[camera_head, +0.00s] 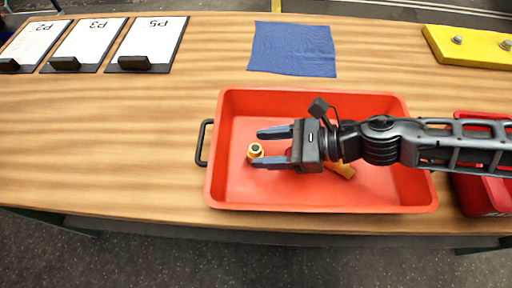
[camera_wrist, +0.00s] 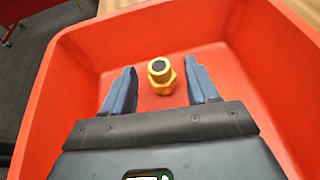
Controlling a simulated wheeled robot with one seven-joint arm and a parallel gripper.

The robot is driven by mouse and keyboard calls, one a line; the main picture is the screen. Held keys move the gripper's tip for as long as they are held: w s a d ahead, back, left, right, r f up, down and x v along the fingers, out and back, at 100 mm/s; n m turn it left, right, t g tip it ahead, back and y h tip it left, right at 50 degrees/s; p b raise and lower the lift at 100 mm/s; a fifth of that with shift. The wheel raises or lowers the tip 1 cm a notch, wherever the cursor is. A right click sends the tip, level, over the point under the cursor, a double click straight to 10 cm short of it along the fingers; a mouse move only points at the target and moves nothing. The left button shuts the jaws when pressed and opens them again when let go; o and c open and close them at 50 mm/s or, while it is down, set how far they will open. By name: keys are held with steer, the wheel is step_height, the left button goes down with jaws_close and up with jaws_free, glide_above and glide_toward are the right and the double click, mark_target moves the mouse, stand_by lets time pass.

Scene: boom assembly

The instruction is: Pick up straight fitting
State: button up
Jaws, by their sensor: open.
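A short brass-yellow fitting (camera_head: 255,151) with a dark opening stands in the left part of the red tray (camera_head: 310,203). In the wrist view the fitting (camera_wrist: 161,75) stands on the tray floor, with a hex section below its round top. My gripper (camera_head: 258,148) is open above the tray, its fingers pointing left. In the wrist view the fitting shows between and slightly beyond the two fingertips (camera_wrist: 160,72), apart from both. Another yellow part (camera_head: 343,170) lies in the tray, partly hidden under my gripper and arm; I cannot tell its shape.
A black handle (camera_head: 204,143) sticks out of the tray's left side. A red bin (camera_head: 470,190) stands at the right. Clipboards (camera_head: 148,42), a blue cloth (camera_head: 292,50) and a yellow plate with bolts (camera_head: 475,47) lie at the back. The table left of the tray is clear.

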steer(key=shift+w+a+f, duration=0.1)
steer(key=shift+a+f, duration=0.2)
steer(key=shift+a, duration=0.35)
steer(key=shift+c, duration=0.2)
steer(key=c, duration=1)
